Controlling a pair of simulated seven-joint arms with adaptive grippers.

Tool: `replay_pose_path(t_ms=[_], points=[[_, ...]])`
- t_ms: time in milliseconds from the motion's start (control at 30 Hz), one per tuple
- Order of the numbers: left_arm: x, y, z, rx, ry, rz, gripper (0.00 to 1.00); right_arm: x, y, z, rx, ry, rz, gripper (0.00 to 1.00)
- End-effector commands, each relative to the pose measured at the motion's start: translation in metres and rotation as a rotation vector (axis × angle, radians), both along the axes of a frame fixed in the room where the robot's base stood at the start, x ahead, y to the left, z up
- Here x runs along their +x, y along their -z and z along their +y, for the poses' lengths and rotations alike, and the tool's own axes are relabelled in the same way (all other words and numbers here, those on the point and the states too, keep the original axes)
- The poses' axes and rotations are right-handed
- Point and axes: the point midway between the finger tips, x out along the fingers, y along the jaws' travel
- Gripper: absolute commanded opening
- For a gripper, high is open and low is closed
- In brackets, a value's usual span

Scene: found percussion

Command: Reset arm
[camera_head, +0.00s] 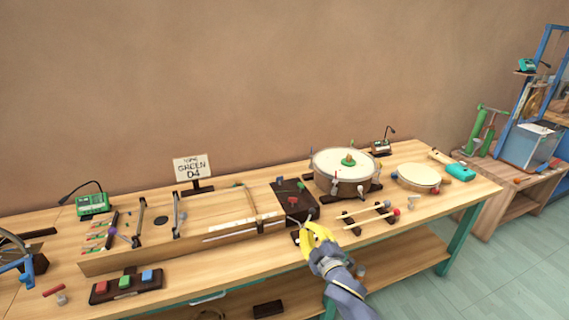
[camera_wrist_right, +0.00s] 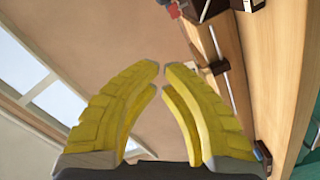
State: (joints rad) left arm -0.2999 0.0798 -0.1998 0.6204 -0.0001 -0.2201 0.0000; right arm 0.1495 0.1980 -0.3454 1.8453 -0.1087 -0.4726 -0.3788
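My right gripper (camera_head: 306,232) has yellow fingers and is over the front edge of the workbench (camera_head: 222,277), near the dark box in the middle. In the right wrist view its two fingertips (camera_wrist_right: 162,69) lean toward each other with a narrow gap between them. The fingers are apart and nothing is held between them. My left gripper is in neither view.
A drum (camera_head: 343,185) and a round tambourine-like piece (camera_head: 418,177) stand right of the gripper. Mallets lie on a small rack (camera_head: 367,217) close to its right. A block with coloured buttons (camera_head: 126,285) and a sign (camera_head: 192,167) are at the left.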

Motion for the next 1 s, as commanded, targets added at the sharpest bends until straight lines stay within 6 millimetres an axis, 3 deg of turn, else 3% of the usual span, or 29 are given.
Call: replay_pose_path(t_ms=[67, 167, 333, 467, 567, 767, 1000], points=[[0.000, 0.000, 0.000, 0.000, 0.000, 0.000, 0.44, 0.002, 0.010, 0.000, 0.053, -0.004, 0.022, 0.00], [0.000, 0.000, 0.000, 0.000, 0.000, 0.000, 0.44, 0.009, 0.047, -0.007, 0.098, 0.009, 0.087, 0.00], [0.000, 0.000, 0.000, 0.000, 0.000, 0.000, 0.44, 0.007, 0.136, -0.026, 0.177, 0.056, 0.241, 0.00], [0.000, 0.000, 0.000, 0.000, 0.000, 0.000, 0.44, -0.010, 0.209, -0.040, 0.226, 0.102, 0.362, 0.00], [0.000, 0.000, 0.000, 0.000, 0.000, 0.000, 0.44, -0.030, 0.263, -0.050, 0.260, 0.139, 0.454, 0.00], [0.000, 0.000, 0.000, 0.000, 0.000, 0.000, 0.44, -0.093, 0.370, -0.072, 0.316, 0.226, 0.639, 0.00], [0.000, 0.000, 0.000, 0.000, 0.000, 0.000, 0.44, -0.197, 0.482, -0.094, 0.366, 0.341, 0.854, 0.00]])
